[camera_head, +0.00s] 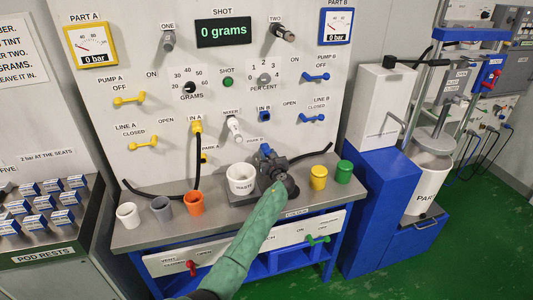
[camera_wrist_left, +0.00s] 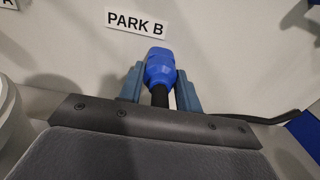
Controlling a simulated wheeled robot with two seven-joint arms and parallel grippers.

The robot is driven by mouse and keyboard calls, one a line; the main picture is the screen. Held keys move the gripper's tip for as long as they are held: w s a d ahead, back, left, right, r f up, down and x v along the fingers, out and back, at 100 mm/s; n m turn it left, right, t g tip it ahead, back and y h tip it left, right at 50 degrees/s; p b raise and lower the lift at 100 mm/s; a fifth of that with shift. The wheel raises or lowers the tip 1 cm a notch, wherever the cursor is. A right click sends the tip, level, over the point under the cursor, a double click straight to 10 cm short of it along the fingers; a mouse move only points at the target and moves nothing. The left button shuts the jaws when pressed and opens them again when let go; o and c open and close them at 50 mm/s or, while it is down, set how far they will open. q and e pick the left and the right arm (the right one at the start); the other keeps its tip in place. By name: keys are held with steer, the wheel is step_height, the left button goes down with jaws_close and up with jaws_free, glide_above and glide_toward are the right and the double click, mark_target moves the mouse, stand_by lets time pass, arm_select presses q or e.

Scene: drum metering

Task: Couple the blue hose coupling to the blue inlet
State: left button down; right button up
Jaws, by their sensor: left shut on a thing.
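The blue hose coupling (camera_wrist_left: 160,68) sits between the two blue-grey fingers of my left gripper (camera_wrist_left: 160,92) in the left wrist view, just below the PARK B label (camera_wrist_left: 136,22). The fingers are shut on it. In the head view my left gripper (camera_head: 268,156) is at the panel's lower middle, with the coupling largely hidden by it. Whether the coupling touches its parking place cannot be told. The blue inlet (camera_head: 264,116), labelled IN B, is above the gripper and looks empty. My right gripper is not in view.
A yellow coupling with a black hose (camera_head: 197,128) is at IN A. A white mixer nozzle (camera_head: 235,130) sticks out left of the blue inlet. The white waste cup (camera_head: 241,180) stands close left of my gripper; yellow (camera_head: 319,178) and green (camera_head: 343,172) cups stand right.

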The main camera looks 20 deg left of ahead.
arm_select(q)
steer(key=shift+s+d, duration=0.1)
steer(key=shift+s, duration=0.05)
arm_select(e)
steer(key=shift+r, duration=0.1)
